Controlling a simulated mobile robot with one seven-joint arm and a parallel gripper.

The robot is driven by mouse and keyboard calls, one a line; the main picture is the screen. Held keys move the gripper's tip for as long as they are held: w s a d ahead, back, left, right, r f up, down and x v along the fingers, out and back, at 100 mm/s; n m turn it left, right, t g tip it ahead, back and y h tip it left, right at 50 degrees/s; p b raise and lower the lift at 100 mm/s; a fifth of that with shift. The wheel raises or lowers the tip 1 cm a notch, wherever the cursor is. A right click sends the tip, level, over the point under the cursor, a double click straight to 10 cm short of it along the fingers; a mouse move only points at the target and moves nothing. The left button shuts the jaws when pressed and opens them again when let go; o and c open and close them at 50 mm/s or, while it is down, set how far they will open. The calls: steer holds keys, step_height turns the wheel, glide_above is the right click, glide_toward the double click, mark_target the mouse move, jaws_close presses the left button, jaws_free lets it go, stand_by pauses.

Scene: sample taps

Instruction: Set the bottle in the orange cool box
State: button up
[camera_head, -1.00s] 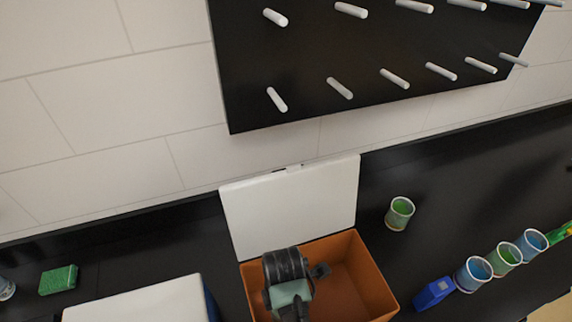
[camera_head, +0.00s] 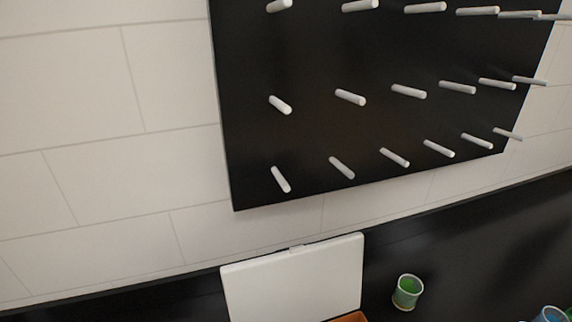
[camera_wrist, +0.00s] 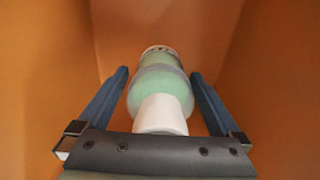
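The bottle (camera_wrist: 160,85), pale green with a white cap, is inside the orange cool box (camera_wrist: 45,60) in the wrist view. It lies between the two blue fingers of my gripper (camera_wrist: 160,78), its cap toward the palm. The fingers look spread, with narrow gaps beside the bottle. Whether the bottle's base rests on the box floor cannot be told. In the head view only a sliver of the cool box's rim (camera_head: 349,317) shows at the bottom edge, below its raised white lid (camera_head: 295,280). My gripper and the bottle are out of the head view.
A black pegboard with white pegs (camera_head: 370,120) hangs on the tiled wall above the counter. A green cup (camera_head: 408,291) stands right of the lid. A blue cup (camera_head: 552,315) is partly cut off at the lower right. The box walls surround my gripper closely.

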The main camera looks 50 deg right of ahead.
steer(key=shift+r, duration=0.1)
step_height(320, 180, up, 12)
steer(key=shift+r+b, duration=0.1)
steer(key=shift+b, duration=0.35)
stand_by(0.4)
